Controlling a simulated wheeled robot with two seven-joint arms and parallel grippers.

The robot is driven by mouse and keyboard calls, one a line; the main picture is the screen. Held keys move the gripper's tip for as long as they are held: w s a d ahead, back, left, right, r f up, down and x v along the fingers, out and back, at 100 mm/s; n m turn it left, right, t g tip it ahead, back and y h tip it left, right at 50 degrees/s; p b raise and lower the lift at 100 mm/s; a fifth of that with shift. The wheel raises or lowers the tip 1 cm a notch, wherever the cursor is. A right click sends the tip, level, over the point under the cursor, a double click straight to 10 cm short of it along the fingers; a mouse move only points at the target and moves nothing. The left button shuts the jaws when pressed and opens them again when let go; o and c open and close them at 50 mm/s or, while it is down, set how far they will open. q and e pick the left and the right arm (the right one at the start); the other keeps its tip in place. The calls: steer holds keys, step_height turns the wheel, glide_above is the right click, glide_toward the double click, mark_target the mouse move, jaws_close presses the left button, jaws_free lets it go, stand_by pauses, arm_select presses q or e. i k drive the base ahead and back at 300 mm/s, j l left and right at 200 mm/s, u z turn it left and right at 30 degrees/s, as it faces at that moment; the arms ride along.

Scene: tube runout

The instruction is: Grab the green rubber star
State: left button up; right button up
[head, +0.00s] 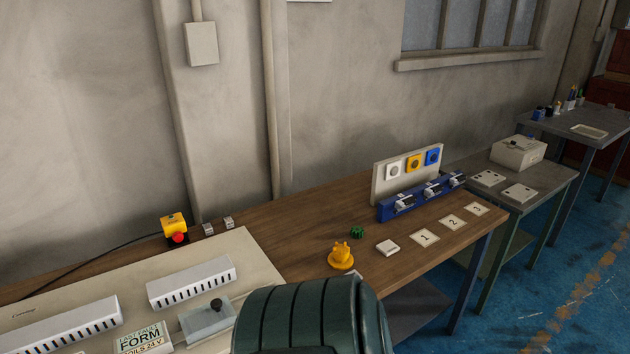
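The green rubber star (357,232) is a small, dark green, knobbly piece on the brown wooden bench (300,243). It lies behind and slightly right of a yellow figure on a round base. It is too small here to make out its exact shape. Nothing covers it. Neither of my grippers shows in the head view.
The yellow figure (341,256) and a small white block (387,247) stand near the star. A blue rack (422,197) and numbered cards (425,238) are to the right. A dark green ribbed shape (300,315) fills the bottom centre. A pale panel (255,262) lies left.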

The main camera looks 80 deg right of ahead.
mark_target(356, 232)
steer(key=z, duration=3.05)
steer(key=l+z, duration=0.2)
steer(key=z, duration=0.15)
steer(key=l+z, duration=0.2)
steer(key=z, duration=0.15)
